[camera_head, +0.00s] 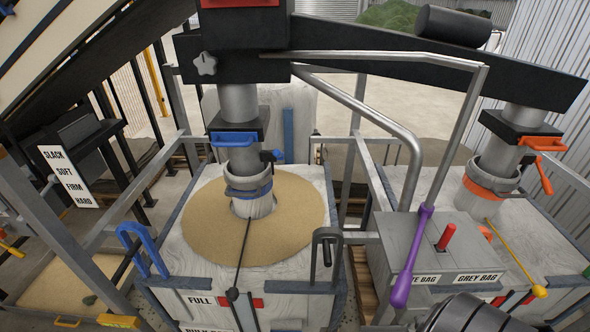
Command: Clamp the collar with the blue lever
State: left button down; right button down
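The left filling spout (240,103) hangs down into the neck of a white bag. A grey collar with a blue band (248,190) sits around the spout at the bag neck. A small blue and black lever (271,157) sticks out at the collar's right side; its exact position is too small to tell. Higher up, a blue handle (234,139) is on the black block (238,128) around the spout.
Tan grain (300,225) covers the top around the bag neck. The right spout (503,158) has an orange band and orange levers. A grey box (425,240) carries a red knob (446,236). A purple-handled rod (412,255) and bent grey pipes stand between the spouts.

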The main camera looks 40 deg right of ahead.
aim_at(279, 156)
jog(key=k+z, duration=0.1)
jog(key=z, duration=0.85)
